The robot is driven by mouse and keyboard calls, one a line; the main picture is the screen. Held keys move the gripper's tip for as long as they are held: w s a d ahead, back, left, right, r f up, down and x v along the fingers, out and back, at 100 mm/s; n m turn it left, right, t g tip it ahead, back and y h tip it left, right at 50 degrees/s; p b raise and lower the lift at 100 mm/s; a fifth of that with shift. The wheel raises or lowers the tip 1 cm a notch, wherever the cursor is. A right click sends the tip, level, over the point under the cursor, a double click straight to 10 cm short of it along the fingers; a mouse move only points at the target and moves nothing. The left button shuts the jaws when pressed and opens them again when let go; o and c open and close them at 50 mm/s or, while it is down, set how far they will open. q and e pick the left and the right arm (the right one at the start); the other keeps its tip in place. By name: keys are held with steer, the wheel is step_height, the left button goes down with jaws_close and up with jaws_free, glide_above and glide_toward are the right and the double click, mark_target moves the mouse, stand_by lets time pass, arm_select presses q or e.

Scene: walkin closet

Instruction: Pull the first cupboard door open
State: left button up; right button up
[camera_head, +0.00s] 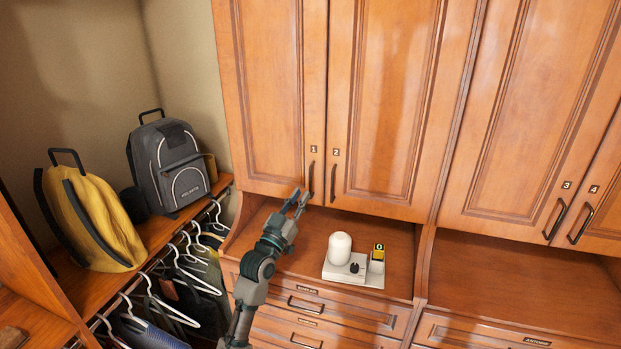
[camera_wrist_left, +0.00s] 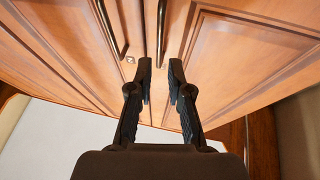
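The first cupboard door (camera_head: 272,90), marked 1, is brown panelled wood and shut at the upper left of the head view. Its dark upright bar handle (camera_head: 311,178) is near its lower right corner. My left gripper (camera_head: 301,199) is open, just below and beside this handle. In the left wrist view, my gripper's two fingers (camera_wrist_left: 161,70) stand apart, with one dark handle (camera_wrist_left: 161,30) lined up with the gap between them. I cannot tell whether the tips reach around it. I see no grip on it. My right gripper is not in view.
The second door (camera_head: 385,100), also shut, has its handle (camera_head: 333,183) close by on the right. Below is a shelf with a white device (camera_head: 340,250). Drawers (camera_head: 305,303) lie under it. Backpacks (camera_head: 170,165) and hangers (camera_head: 175,275) are at left.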

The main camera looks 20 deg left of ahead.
mark_target(310, 180)
arm_select(q)
steer(key=x, duration=0.6)
steer(key=shift+s+r, duration=0.1)
steer(key=shift+r, duration=0.1)
steer(key=shift+w+r+p, duration=0.1)
steer(key=shift+w+p, duration=0.2)
steer(key=shift+w, duration=0.15)
steer(key=shift+d, duration=0.1)
jaws_close()
